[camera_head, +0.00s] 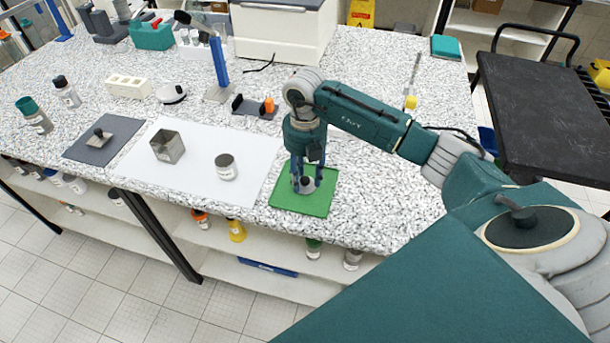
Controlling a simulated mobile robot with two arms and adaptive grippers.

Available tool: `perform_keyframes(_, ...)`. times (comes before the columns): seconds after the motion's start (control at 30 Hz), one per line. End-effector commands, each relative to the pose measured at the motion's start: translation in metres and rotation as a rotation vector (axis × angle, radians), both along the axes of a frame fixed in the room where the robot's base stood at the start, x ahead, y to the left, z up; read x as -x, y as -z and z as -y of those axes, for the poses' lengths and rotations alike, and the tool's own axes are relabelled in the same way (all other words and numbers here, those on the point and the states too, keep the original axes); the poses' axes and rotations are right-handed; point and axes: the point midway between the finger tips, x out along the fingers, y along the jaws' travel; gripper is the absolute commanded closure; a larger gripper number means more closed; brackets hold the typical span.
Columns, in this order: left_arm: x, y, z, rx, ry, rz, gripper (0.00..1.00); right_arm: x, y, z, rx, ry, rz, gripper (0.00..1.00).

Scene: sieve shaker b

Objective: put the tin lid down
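My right gripper (307,186) points straight down over the green mat (317,205) near the bench's front edge. Its fingers stand on either side of a small pale grey piece with a dark knob (306,182). Whether the fingers press on it, and whether it touches the mat, I cannot tell. A grey piece with an upright knob (99,139), which looks like a lid, lies on the dark grey mat (85,152) at left. My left gripper is not in view.
A grey stand with an orange part (254,107) is behind my gripper. Bottles (36,116) stand at far left. The bench right of the green mat is clear.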

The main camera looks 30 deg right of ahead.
Motion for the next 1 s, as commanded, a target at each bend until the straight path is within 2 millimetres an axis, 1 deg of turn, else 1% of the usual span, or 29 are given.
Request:
perform_keyframes(0.17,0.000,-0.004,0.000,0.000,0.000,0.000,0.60,0.000,-0.006,0.000,0.000,0.000,0.000,0.61)
perform_keyframes(0.27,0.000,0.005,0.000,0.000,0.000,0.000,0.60,-0.002,-0.015,0.000,0.001,0.001,0.005,0.61)
perform_keyframes(0.37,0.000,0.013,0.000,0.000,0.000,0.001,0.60,-0.002,-0.034,0.000,0.001,-0.001,0.006,0.61)
perform_keyframes(0.6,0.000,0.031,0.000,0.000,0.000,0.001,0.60,-0.002,-0.088,0.000,-0.001,0.000,0.006,0.61)
perform_keyframes(0.73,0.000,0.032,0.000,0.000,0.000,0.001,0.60,-0.002,-0.110,0.001,0.001,0.001,0.004,0.61)
perform_keyframes(0.87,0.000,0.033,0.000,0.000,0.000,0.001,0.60,-0.001,-0.120,0.000,0.000,0.000,0.001,0.61)
perform_keyframes(1.0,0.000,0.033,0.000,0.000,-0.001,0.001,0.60,-0.001,-0.124,0.001,0.000,0.001,0.000,0.61)
